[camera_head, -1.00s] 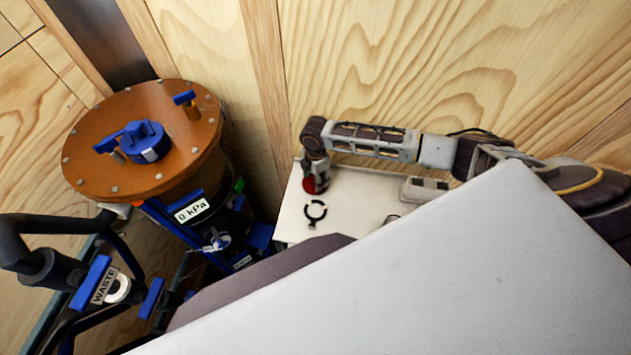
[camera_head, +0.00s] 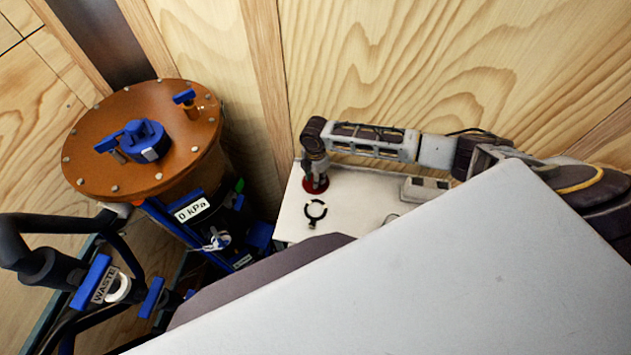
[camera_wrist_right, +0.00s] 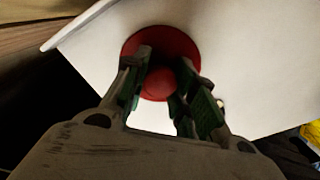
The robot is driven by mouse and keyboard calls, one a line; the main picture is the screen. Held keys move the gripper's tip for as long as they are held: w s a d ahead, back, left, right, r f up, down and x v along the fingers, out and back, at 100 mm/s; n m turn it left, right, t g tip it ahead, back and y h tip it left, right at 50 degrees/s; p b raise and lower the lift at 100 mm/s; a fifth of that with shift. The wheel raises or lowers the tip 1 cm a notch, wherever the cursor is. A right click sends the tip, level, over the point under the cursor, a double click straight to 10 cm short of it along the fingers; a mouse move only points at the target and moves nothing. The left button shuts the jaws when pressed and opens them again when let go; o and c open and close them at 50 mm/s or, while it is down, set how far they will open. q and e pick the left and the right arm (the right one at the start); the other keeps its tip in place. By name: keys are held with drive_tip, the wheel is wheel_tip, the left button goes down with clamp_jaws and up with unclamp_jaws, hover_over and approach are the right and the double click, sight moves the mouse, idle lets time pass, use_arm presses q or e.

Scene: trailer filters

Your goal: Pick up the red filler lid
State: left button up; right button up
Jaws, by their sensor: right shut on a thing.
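The red filler lid (camera_head: 317,187) is at the far left end of the white table (camera_head: 350,205). It is a round red disc with a raised knob in the middle. My right gripper (camera_head: 316,175) points down over it from above. In the right wrist view the lid (camera_wrist_right: 160,50) lies between the two fingertips of my right gripper (camera_wrist_right: 163,78), which are shut on its knob. The lid still appears to lie on or very close to the table; any gap underneath cannot be seen. My left gripper is not in view.
A black ring-shaped thing (camera_head: 315,212) lies on the table just in front of the lid. An orange-topped tank (camera_head: 85,165) with blue valves stands at left, with black pipes and a WASTE valve (camera_head: 95,279) below. A wooden wall rises behind the table. A large white surface (camera_head: 420,285) hides the foreground.

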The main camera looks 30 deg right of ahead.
drive_tip(key=shift+r, duration=0.1)
drive_tip(key=shift+r+b, duration=0.45)
drive_tip(key=shift+r, duration=4.5)
